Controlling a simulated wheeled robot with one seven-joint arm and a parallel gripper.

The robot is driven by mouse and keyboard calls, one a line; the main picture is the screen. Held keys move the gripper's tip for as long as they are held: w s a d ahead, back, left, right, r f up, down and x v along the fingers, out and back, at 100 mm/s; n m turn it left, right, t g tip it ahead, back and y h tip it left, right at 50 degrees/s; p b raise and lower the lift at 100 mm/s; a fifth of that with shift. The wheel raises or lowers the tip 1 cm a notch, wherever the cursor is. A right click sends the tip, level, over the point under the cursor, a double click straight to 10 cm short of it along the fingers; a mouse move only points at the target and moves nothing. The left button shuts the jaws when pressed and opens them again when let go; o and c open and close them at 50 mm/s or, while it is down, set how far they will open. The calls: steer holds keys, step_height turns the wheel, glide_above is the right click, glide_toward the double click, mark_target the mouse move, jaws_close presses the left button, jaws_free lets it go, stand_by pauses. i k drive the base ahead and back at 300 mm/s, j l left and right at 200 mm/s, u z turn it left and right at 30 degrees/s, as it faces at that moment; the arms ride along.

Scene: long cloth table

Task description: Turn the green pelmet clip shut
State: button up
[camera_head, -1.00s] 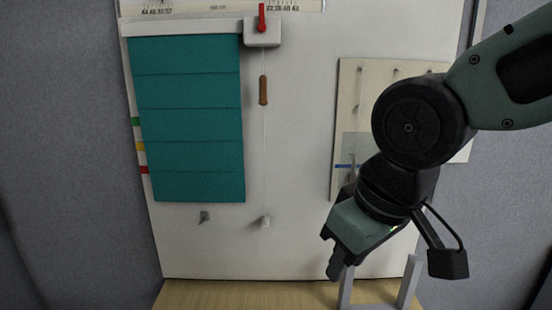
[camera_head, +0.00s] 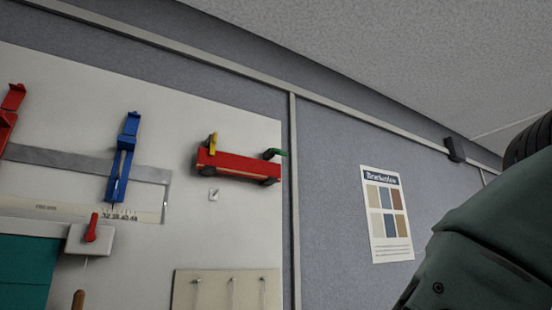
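The green pelmet clip (camera_head: 275,153) is a small green lever at the right end of a red bar (camera_head: 238,166) on the white board. It lies roughly level, its tip pointing right past the bar's end. A yellow lever (camera_head: 213,144) stands upright near the bar's left end. My gripper is out of the picture; only part of my arm shows at the lower right, well apart from the clip.
A blue slider (camera_head: 122,160) and a red one (camera_head: 10,110) sit along a metal rail. A colour poster (camera_head: 387,214) hangs right.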

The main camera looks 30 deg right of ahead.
mark_target(274, 151)
steer(key=i, duration=0.2)
steer(key=z, duration=0.35)
steer(key=i+j+z, duration=0.1)
steer(key=z, duration=0.3)
steer(key=j+z, duration=0.15)
steer(key=z, duration=0.2)
steer(key=i, duration=0.05)
